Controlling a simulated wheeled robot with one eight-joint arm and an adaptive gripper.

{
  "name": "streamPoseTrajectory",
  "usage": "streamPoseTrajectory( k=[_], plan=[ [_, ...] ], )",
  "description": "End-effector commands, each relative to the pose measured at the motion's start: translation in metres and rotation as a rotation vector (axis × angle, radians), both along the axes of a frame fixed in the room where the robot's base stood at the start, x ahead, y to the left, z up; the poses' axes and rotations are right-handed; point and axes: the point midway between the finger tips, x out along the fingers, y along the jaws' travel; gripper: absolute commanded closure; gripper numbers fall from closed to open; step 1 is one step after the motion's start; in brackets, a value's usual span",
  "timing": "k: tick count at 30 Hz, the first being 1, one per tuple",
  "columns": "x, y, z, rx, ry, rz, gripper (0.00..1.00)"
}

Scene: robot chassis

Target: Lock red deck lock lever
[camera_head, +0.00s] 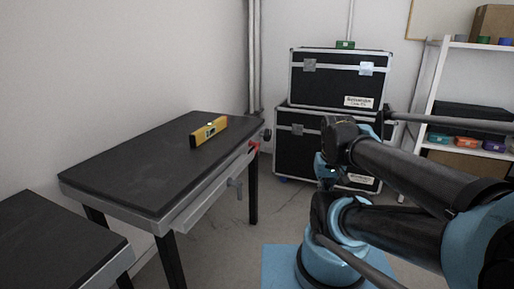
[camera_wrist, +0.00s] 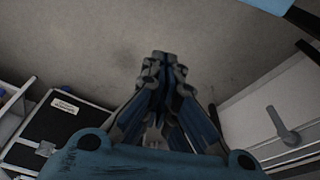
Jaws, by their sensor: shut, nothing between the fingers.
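The red lever (camera_head: 253,145) is a small red part at the far right end of the dark-topped table (camera_head: 110,160), on its grey side rail. It is too small to tell its exact position. I cannot make out any red part in the wrist view. My gripper (camera_wrist: 160,56) is shut and empty in the wrist view, with its fingertips together above bare floor. It is apart from the table, whose edge shows at the right of that view. In the head view my arm is at the right, away from the lever.
A grey handle (camera_head: 235,184) juts from the table's side and also shows in the wrist view (camera_wrist: 279,122). Stacked black cases (camera_head: 335,80) stand behind, a white shelf (camera_head: 428,100) at right. Floor between is clear.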

Motion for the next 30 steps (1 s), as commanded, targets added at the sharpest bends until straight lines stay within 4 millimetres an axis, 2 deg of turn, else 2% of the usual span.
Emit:
streamPoseTrajectory(
  k=[5, 11, 17, 23, 30],
  plan=[
    [0.029, 0.005, 0.02, -0.003, -0.021, -0.021, 1.0],
    [0.081, 0.021, 0.051, -0.002, -0.066, -0.072, 1.0],
    [0.138, 0.046, 0.075, 0.008, -0.114, -0.121, 1.0],
    [0.196, 0.081, 0.093, 0.029, -0.164, -0.169, 1.0],
    [0.263, 0.137, 0.103, 0.068, -0.22, -0.222, 1.0]
  ],
)
